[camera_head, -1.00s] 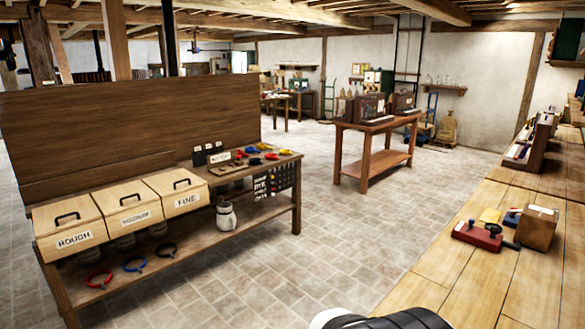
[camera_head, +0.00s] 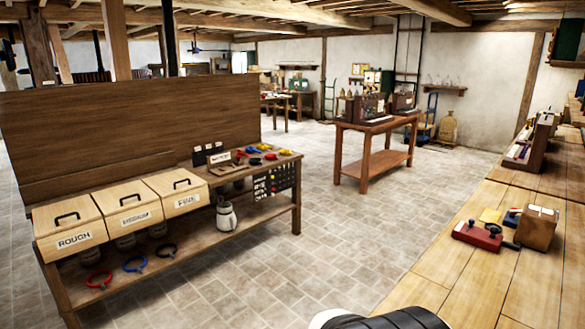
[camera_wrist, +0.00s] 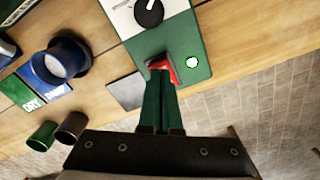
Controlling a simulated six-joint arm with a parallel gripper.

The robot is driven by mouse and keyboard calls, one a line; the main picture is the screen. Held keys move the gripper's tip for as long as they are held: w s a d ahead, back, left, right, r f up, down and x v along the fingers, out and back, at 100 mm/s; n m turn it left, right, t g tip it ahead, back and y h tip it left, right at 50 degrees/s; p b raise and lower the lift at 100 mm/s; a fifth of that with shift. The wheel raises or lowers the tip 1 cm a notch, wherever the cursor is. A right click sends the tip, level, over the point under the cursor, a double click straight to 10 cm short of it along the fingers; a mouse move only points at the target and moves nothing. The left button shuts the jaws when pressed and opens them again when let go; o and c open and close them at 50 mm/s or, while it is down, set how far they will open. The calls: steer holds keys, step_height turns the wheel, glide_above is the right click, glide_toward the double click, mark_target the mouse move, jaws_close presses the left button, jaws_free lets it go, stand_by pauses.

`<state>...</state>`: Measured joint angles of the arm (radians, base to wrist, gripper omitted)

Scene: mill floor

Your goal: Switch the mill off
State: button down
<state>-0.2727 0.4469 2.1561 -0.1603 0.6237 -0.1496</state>
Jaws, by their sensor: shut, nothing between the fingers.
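In the wrist view a green panel (camera_wrist: 207,50) sits on a wooden bench, with a red switch-like part (camera_wrist: 166,69), a black knob (camera_wrist: 148,12) on a white plate, and a small round pale light (camera_wrist: 192,63) that looks bright. My gripper (camera_wrist: 160,72) is shut and empty, its fingertips right at the red part and covering some of it. I cannot tell whether they touch it, or which way the red part is set. The head view does not show the gripper or this panel.
In the wrist view a blue cup (camera_wrist: 62,58) stands left, beside a green and blue label (camera_wrist: 35,92) and two small cups (camera_wrist: 57,132). The bench edge is right of the panel. The head view shows a bench with labelled boxes (camera_head: 70,230) and open tiled floor.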

steer(key=shift+f, duration=0.8)
steer(key=shift+r, duration=3.55)
